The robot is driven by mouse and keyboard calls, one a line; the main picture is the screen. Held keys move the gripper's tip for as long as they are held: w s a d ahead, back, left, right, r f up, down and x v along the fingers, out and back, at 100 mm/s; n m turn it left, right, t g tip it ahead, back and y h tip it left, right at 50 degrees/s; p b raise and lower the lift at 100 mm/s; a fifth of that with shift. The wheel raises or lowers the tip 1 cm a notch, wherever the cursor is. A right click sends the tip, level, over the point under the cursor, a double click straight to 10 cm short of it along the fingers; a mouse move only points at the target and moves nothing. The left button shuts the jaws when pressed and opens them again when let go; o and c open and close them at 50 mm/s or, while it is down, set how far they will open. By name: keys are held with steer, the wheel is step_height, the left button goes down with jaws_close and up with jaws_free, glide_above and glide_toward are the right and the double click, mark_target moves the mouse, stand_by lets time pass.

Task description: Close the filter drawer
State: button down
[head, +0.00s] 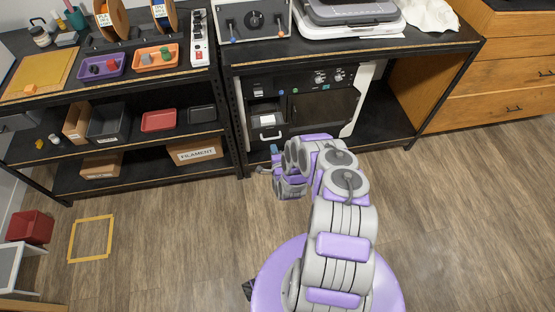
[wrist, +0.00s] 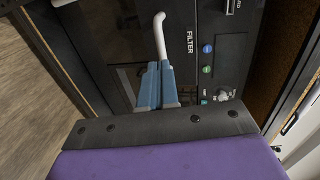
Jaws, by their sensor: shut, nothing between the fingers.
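The filter drawer (head: 268,130) is a dark front with a pale handle, low on the left side of the machine under the right bench. It appears to stand out from the machine's face. In the wrist view the white bar handle (wrist: 160,35) runs beside the sideways word FILTER on the dark panel. My gripper (head: 274,148) is just below and in front of the drawer. In the wrist view its blue fingers (wrist: 156,70) are together and empty, with their tips near the handle's lower end. Whether they touch it I cannot tell.
The machine's dark panel (head: 320,78) has knobs and a window right of the drawer. A bench post (head: 238,120) stands left of it. The left shelves hold trays, bins and a FILAMENT box (head: 195,151). The wooden floor (head: 440,220) is clear to the right.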

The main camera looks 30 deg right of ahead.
steer(key=x, duration=0.2)
steer(key=b+x, duration=0.1)
steer(key=x, duration=0.1)
steer(key=shift+d, duration=0.35)
steer(key=shift+a, duration=0.3)
steer(key=shift+w+r, duration=0.1)
